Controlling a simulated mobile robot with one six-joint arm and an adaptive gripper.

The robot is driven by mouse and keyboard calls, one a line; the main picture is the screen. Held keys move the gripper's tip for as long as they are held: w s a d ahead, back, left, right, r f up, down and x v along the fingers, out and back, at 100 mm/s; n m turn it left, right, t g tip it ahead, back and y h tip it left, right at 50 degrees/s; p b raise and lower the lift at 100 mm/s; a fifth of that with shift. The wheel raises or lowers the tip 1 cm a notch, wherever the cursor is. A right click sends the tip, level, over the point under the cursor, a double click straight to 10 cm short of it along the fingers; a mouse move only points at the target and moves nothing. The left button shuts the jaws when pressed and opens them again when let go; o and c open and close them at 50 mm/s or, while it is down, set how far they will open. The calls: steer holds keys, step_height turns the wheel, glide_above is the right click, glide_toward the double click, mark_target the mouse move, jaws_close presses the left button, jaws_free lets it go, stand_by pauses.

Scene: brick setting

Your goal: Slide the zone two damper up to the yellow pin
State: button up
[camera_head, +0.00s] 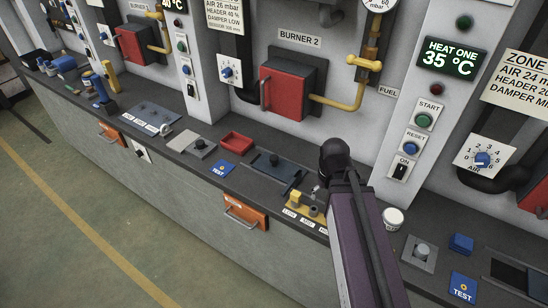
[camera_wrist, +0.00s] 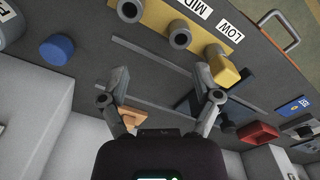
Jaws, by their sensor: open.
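In the wrist view my gripper (camera_wrist: 162,76) is open, fingers spread over the dark counter, with nothing between the tips. A yellow block-shaped pin (camera_wrist: 223,72) stands by the LOW label, just beyond the right fingertip; it shows in the head view (camera_head: 293,200). Grey round pins (camera_wrist: 180,38) stand on a yellow strip in line with it. My arm hides most of the gripper there.
A dark plate with a black knob (camera_head: 273,161), a red tray (camera_head: 235,142) and a blue TEST plate (camera_head: 220,169) lie left of my arm.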

steer(key=w+a+r+n+p, duration=0.1)
steer(key=w+a+r+p, duration=0.1)
steer(key=w+a, duration=0.35)
steer(key=w+a+r+p, duration=0.2)
steer(key=w+r+p, duration=0.1)
steer(key=w, duration=0.5)
step_height(320, 180, up, 3)
steer(key=n+p, duration=0.1)
steer(key=p, duration=0.2)
glide_above(274, 157)
steer(key=shift+f+b, duration=0.2)
steer(key=shift+b, duration=0.15)
step_height(274, 157, down, 14)
steer(key=b, duration=1.3)
steer(key=shift+r, duration=0.25)
